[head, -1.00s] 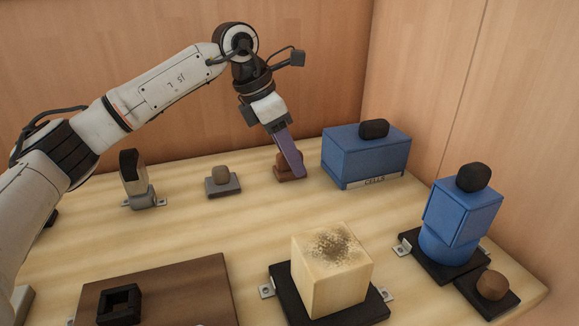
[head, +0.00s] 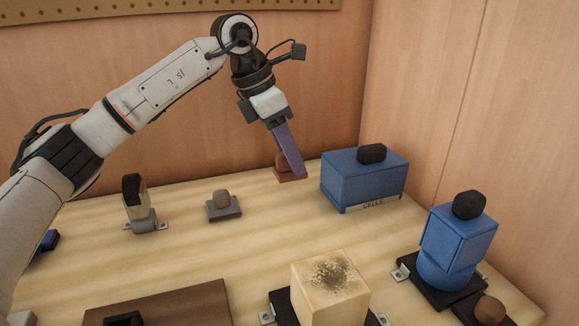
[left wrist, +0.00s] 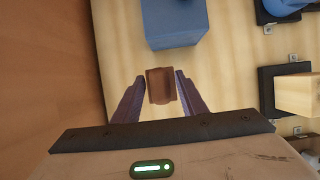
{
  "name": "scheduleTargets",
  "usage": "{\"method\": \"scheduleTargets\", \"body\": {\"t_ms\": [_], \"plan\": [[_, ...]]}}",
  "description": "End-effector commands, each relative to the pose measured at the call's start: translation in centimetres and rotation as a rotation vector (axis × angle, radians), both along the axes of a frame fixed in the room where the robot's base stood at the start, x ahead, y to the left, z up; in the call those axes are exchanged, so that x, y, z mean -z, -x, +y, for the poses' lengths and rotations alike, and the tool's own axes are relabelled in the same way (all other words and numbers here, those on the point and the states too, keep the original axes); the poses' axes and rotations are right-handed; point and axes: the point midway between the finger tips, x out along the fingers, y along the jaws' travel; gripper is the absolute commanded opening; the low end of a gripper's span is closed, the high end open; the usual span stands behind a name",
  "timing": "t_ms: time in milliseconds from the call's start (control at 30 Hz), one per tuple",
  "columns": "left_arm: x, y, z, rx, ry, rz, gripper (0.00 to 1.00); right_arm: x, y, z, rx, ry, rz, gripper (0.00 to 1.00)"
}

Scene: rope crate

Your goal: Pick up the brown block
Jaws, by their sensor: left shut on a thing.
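The block appears raised a little above the table. In the left wrist view the brown block (left wrist: 161,86) sits between the two fingertips of the left gripper (left wrist: 158,80). My right gripper is not in view.
A blue box (head: 362,183) with a black knob stands just right of the block. A small grey piece (head: 224,211) with a tan knob is to its left. A pale cube (head: 330,292) and stacked blue parts (head: 455,240) stand nearer. The back wall (head: 150,100) is close behind.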

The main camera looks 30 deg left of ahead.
Motion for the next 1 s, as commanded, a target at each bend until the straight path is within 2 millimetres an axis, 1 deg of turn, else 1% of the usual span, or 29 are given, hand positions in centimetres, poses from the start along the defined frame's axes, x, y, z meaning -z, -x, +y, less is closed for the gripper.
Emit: {"method": "scheduleTargets", "body": {"t_ms": [33, 67, 100, 133, 267, 600, 700, 900, 1000], "plan": [[-1.5, -0.1, -0.1, 0.001, 0.002, -0.004, 0.15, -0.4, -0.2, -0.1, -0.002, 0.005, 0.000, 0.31], [-2.1, 0.0, -0.1, 0.001, 0.002, -0.004, 0.15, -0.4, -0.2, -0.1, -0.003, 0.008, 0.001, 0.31], [-1.5, 0.6, -0.8, 0.007, -0.001, -0.001, 0.15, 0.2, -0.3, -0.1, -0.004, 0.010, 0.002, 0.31], [-1.4, 1.0, -1.2, 0.006, -0.002, -0.002, 0.15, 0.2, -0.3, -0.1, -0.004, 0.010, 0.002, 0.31], [-1.4, 3.0, -3.4, 0.007, -0.002, -0.002, 0.15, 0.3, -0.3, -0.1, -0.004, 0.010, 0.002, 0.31], [-1.4, 8.7, -9.8, 0.007, -0.002, -0.003, 0.15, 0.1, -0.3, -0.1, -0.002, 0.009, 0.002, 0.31], [-1.4, 10.1, -11.4, 0.006, -0.001, -0.003, 0.15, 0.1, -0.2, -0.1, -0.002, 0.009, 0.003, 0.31], [-1.4, 12.0, -13.6, 0.004, 0.000, -0.002, 0.15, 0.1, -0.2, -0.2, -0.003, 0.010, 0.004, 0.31], [-1.4, 12.6, -14.2, 0.002, 0.000, -0.001, 0.15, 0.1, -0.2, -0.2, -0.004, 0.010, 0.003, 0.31]]}}
